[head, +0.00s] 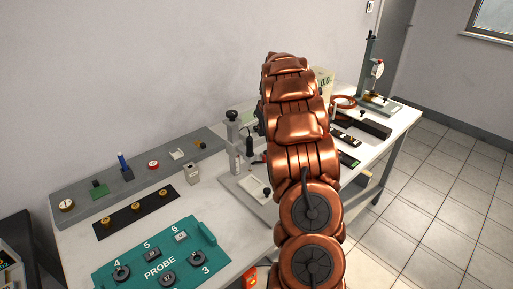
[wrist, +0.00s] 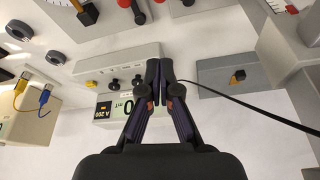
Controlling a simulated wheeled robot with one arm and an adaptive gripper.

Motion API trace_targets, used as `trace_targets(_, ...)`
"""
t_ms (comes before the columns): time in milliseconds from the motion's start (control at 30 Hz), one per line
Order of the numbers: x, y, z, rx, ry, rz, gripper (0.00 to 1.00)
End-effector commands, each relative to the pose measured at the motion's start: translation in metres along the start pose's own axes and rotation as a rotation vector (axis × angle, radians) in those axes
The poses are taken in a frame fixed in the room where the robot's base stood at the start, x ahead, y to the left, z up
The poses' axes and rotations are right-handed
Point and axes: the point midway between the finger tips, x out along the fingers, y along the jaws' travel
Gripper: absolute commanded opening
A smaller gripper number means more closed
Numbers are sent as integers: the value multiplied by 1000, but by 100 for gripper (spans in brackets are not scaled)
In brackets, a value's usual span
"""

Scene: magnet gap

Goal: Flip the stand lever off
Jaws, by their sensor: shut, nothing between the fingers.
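My gripper (wrist: 163,66) is shut and empty in the wrist view, its dark fingertips together. To its right is a grey block (wrist: 215,88) with a small black-and-orange knob or lever (wrist: 237,76). I cannot tell for sure whether this is the stand lever or which way it is set. The fingertips look apart from it. In the head view, a tall stand (head: 370,58) with a round dial (head: 377,70) rises at the table's far right end; no lever on it can be made out. My arm hides my gripper and the middle of the table there.
In the wrist view, a meter with a display (wrist: 118,108) lies beside the fingers, and a black cable (wrist: 240,97) runs right from them. A long grey block (wrist: 120,66) is to their left. In the head view, a teal PROBE tray (head: 135,268) stands at the front.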

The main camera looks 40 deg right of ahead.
Motion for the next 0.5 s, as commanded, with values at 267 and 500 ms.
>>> trace_targets(267, 0, -4, -2, -6, 0, -2, 0)
trace_targets(500, 17, -2, -1, -3, -3, -2, 0)
